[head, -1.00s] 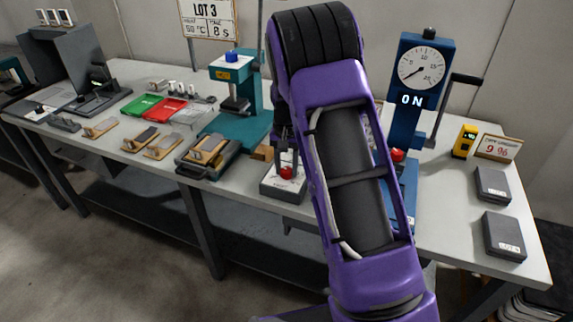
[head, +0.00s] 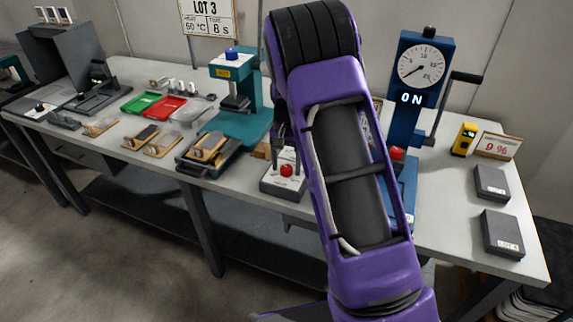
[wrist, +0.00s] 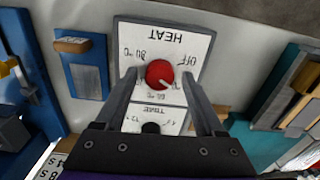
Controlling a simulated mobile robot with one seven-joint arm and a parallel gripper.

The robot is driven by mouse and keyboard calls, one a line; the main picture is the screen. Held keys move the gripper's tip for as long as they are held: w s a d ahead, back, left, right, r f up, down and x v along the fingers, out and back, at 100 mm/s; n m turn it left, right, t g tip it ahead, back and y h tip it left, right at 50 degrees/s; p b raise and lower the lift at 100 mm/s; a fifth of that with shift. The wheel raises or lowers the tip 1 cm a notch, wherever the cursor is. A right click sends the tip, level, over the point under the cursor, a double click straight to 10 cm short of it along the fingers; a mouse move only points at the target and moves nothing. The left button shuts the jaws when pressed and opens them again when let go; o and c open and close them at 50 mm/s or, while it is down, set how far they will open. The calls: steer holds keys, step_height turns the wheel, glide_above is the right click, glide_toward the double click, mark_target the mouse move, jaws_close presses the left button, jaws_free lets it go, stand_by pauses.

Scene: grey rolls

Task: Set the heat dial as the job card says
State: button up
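The heat dial (wrist: 160,74) is a round red knob on a white plate (wrist: 140,38) marked HEAT, upside down in the wrist view. My gripper (wrist: 160,76) is open, a finger on each side of the knob with visible gaps. In the head view the red dial (head: 286,170) is on a small box below my gripper (head: 284,148).
A black time knob (wrist: 151,128) sits beside the heat dial. A teal press (head: 235,92) stands left of the box, and a blue press with a gauge (head: 421,70) stands right. A tray with a wooden-topped piece (head: 207,150) lies close on the left.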

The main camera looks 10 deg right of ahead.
mark_target(287, 167)
step_height(287, 167, up, 17)
steer(key=p, duration=0.1)
steer(key=shift+r+p, duration=0.2)
steer(key=shift+p, duration=0.1)
stand_by(0.4)
